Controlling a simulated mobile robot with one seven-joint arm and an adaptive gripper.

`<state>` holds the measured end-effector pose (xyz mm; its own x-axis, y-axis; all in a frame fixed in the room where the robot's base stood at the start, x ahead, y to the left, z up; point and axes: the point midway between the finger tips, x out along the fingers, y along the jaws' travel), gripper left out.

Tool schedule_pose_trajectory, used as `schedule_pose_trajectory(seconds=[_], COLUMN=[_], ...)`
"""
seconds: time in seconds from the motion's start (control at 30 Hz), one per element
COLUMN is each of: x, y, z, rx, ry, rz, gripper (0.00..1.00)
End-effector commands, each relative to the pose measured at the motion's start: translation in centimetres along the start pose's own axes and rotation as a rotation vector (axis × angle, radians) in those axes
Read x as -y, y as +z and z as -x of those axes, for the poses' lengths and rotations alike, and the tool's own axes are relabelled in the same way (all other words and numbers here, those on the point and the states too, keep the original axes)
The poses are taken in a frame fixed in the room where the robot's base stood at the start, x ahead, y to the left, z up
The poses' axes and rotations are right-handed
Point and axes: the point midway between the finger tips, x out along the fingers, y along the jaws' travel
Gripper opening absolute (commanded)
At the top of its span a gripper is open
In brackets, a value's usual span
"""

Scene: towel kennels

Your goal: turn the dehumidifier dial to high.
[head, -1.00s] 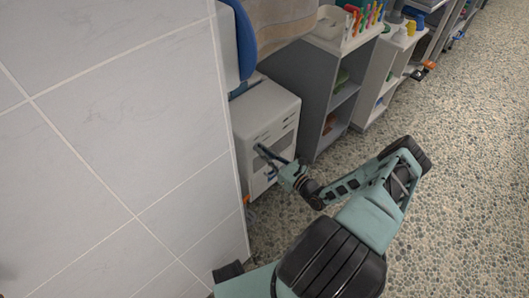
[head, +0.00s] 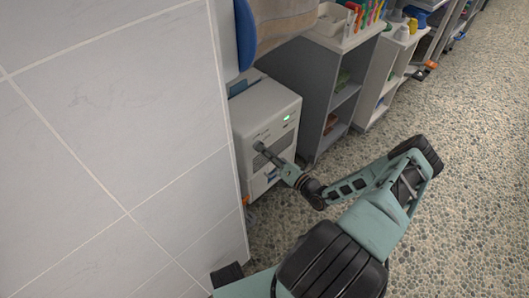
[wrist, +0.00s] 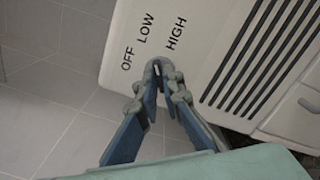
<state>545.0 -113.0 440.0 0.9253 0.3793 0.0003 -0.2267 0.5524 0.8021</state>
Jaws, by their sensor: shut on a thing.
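The dehumidifier (head: 265,104) is a white box beside the tiled wall, with a small green light lit on its upper front. In the wrist view its white panel (wrist: 203,32) carries the words OFF, LOW and HIGH and a dark slatted vent (wrist: 262,55). My gripper (head: 262,149) reaches its front face from the right. In the wrist view the fingertips of my gripper (wrist: 160,68) are shut together just below the labels, on the dial. The fingertips hide the dial, so I cannot tell where its pointer stands.
A tiled wall (head: 110,130) stands close on the left. A grey shelf unit (head: 322,85) stands just right of the dehumidifier, with more shelves beyond. A blue object and a hanging towel (head: 283,22) are above. The pebbled floor (head: 465,150) is clear on the right.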

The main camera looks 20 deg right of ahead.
Motion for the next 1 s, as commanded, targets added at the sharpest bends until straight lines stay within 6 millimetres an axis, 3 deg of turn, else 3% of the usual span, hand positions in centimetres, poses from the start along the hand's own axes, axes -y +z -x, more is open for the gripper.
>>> schedule_pose_trajectory(seconds=[0.5, 1.0], x=[0.08, 0.01], y=[-0.09, -0.07], z=[0.05, 0.05], rx=[-0.001, -0.001], ry=[-0.001, -0.001], rz=[-0.451, -0.647], gripper=[0.0, 0.0])
